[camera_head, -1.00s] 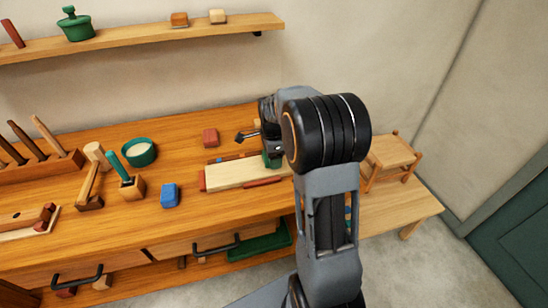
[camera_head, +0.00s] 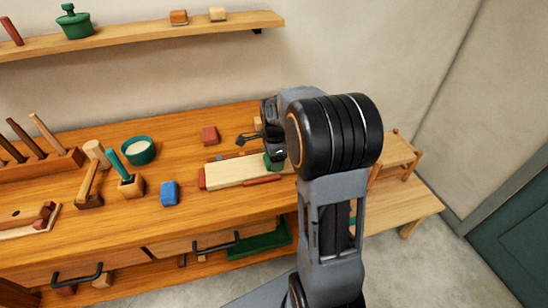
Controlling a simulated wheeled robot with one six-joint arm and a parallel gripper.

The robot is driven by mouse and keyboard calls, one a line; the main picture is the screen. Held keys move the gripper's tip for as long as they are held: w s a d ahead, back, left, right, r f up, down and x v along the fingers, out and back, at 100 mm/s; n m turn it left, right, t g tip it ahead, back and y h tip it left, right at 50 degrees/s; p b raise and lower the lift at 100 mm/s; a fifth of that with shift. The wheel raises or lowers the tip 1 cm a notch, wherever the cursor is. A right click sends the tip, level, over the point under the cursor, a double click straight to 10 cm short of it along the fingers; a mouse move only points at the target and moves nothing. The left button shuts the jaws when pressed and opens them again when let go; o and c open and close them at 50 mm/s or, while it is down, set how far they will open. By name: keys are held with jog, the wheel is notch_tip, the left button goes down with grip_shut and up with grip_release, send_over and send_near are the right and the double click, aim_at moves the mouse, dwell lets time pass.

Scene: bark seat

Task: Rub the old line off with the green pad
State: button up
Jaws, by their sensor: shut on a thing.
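A pale wooden board (camera_head: 232,174) lies on the workbench, with red pieces along its edges. My gripper (camera_head: 270,149) is over the right end of the board, partly hidden by my own arm. It is shut on the green pad (camera_head: 273,163), of which only a small part shows, low at the board's surface. I cannot tell whether the pad touches the board. No line on the board can be made out at this size.
A blue block (camera_head: 169,193) and a red block (camera_head: 210,136) lie near the board. A green bowl (camera_head: 139,150), a green-handled tool (camera_head: 119,166) and a tool rack (camera_head: 40,168) stand left. A small wooden stool (camera_head: 397,155) is right. Bare bench lies in front.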

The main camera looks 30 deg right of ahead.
jog(key=shift+s+f, duration=0.15)
jog(key=shift+r+p, duration=2.5)
jog(key=shift+r, duration=0.6)
